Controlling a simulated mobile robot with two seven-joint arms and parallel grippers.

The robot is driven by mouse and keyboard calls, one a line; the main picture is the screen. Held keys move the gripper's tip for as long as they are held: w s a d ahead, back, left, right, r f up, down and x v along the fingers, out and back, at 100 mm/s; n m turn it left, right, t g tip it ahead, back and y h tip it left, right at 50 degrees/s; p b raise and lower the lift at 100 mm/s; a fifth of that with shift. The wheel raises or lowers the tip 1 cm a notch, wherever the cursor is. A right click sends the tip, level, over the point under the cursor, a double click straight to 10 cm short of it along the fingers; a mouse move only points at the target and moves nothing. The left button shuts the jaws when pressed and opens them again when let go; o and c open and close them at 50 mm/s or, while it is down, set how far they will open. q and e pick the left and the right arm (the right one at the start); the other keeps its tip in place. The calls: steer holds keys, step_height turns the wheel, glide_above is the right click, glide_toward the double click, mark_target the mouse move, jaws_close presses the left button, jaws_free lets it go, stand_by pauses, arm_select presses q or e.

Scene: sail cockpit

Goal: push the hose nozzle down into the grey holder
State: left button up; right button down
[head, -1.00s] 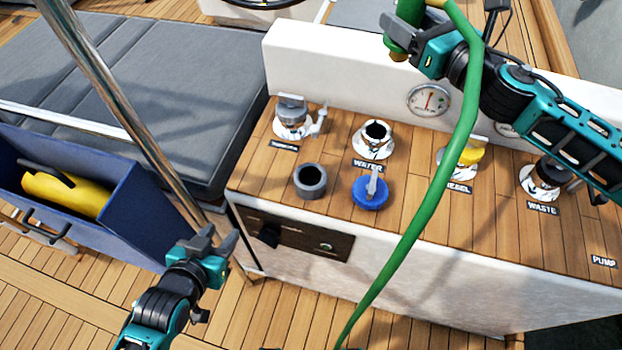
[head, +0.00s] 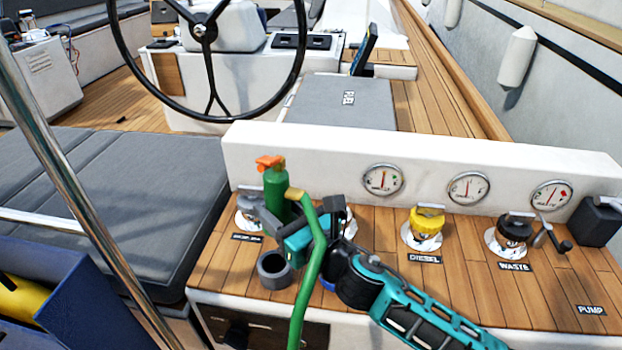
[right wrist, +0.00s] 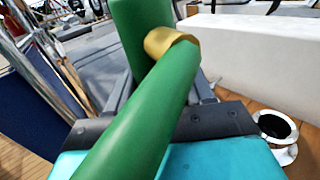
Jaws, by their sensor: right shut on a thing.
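The green hose nozzle (head: 277,190) with an orange top stands roughly upright in the head view. My right gripper (head: 272,222) is shut on it. The nozzle's lower end is hidden behind the gripper and hose. The grey holder (head: 274,281) is a round open cup on the wooden counter, just below and in front of the gripper in the picture. Its opening looks empty. The right wrist view shows the nozzle body (right wrist: 140,35), brass fitting (right wrist: 168,42) and green hose (right wrist: 140,125) close up. My left gripper is out of view.
The green hose (head: 308,280) hangs down in front of the counter. A yellow diesel cap (head: 427,221) and black waste cap (head: 514,232) stand to the right. A grey cap (head: 249,205) is behind the nozzle. An open chrome filler (right wrist: 278,128) shows in the right wrist view.

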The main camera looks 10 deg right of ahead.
steer(key=shift+s+a+f+b, duration=0.35)
steer(key=shift+s+a+f, duration=0.55)
steer(key=shift+a+f, duration=0.1)
steer(key=shift+f+b, duration=0.75)
steer(key=shift+f, duration=0.05)
step_height(320, 180, down, 4)
steer(key=b, duration=0.4)
steer(key=shift+r, duration=0.1)
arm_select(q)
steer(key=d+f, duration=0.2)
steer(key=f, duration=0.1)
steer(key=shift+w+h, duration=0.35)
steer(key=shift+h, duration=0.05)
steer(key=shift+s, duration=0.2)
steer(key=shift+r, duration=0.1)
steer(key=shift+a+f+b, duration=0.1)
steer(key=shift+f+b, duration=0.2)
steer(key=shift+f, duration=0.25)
arm_select(e)
steer(key=shift+f, duration=0.7)
